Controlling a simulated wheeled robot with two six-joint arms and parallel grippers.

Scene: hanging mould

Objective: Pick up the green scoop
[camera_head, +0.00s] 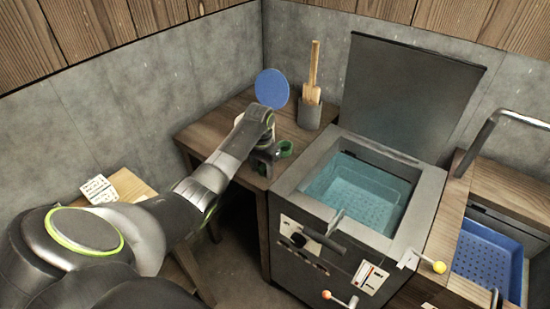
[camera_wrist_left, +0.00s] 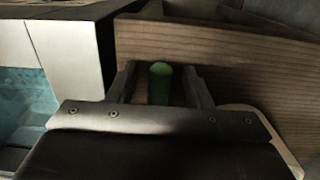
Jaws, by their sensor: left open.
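The green scoop (camera_head: 286,148) is at the front edge of the wooden side table, mostly hidden behind my left gripper in the head view. In the left wrist view a green rounded handle end (camera_wrist_left: 160,84) stands between the two fingers, with a gap visible on both sides. My left gripper (camera_head: 270,159) is open around the green handle and not closed on it. The scoop's bowl cannot be made out. My right gripper is not in view.
The wooden table (camera_head: 225,127) holds a blue round disc (camera_head: 272,88) and a grey pot (camera_head: 309,115) with wooden tools. To the right stands a grey machine with an open lid (camera_head: 409,95) and a teal basin (camera_head: 355,195). A blue tray (camera_head: 485,258) is at far right.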

